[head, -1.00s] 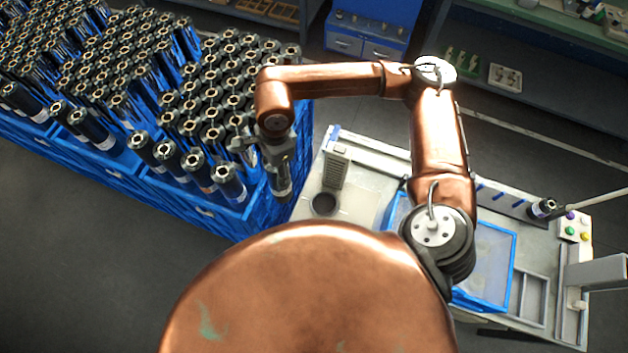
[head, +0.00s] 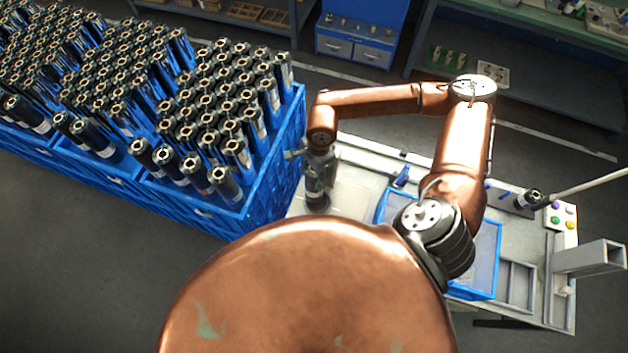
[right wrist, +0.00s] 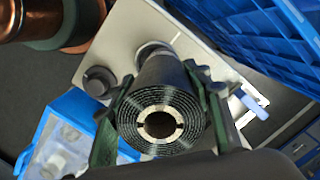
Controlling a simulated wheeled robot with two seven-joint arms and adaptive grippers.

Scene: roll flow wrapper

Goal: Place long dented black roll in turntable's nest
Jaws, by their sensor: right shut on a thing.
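My right gripper (head: 318,172) is shut on a black roll (head: 316,196) and holds it upright over the left end of the machine table. In the right wrist view the gripper's fingers (right wrist: 160,112) clasp both sides of the roll (right wrist: 160,95), whose near end shows wound layers and a pale core. A round grey ring (right wrist: 152,47), apparently the nest, shows just past the roll's far end. The roll partly covers it, and I cannot tell whether they touch. The dent cannot be made out. My left gripper is not in view.
Blue crates (head: 262,222) packed with upright black rolls stand at the left, close to my right gripper. A dark round part (right wrist: 98,82) sits beside the ring. A blue tray (head: 484,262) and a control box with coloured buttons (head: 563,215) lie to the right.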

